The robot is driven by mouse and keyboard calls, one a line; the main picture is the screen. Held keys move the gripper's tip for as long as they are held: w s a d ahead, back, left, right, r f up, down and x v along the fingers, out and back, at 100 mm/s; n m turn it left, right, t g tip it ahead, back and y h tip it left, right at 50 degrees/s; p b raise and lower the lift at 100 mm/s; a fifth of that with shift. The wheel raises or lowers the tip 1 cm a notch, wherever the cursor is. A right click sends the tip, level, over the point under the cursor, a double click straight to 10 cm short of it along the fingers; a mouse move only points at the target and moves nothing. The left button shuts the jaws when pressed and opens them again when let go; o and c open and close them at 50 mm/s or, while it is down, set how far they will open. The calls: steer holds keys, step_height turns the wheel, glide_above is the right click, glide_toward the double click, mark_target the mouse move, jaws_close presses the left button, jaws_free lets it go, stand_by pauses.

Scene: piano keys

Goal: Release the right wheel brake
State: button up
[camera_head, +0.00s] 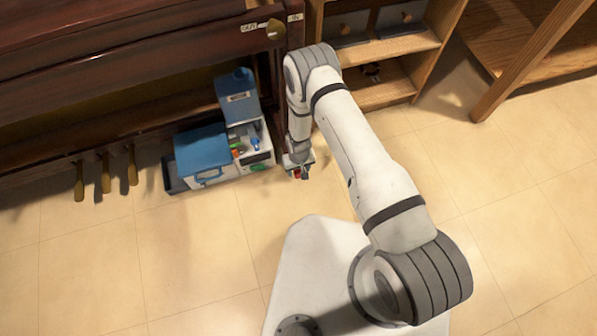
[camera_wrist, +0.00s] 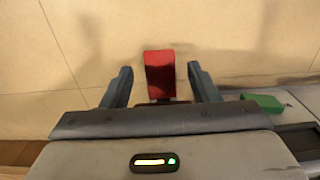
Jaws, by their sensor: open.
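A red, flat lever-like tab (camera_wrist: 160,72) shows in the wrist view, low over the tiled floor; it looks like a brake lever, but the wheel is hidden. My gripper (camera_wrist: 160,84) is open, with one dark finger on each side of the tab and a gap on both sides. In the head view my gripper (camera_head: 300,170) hangs low beside the piano's right end, with a bit of red (camera_head: 296,174) at its tips. A green tab (camera_wrist: 262,103) shows at the right of the wrist view. It cannot be told whether the fingers touch the red tab.
The dark piano (camera_head: 130,60) stands at the left, with several brass pedals (camera_head: 105,175) below. A blue and white unit (camera_head: 203,157) stands close left of my gripper. A wooden shelf (camera_head: 385,90) is behind on the right. The tiled floor (camera_head: 480,200) is clear at right.

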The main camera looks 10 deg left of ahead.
steer(key=shift+f, duration=0.6)
steer(key=c, duration=1)
steer(key=shift+w+b, duration=0.1)
steer(key=shift+b, duration=0.4)
steer(key=shift+r+g+h+b, duration=0.2)
steer(key=shift+g+h+b, duration=0.2)
steer(key=shift+g, duration=0.2)
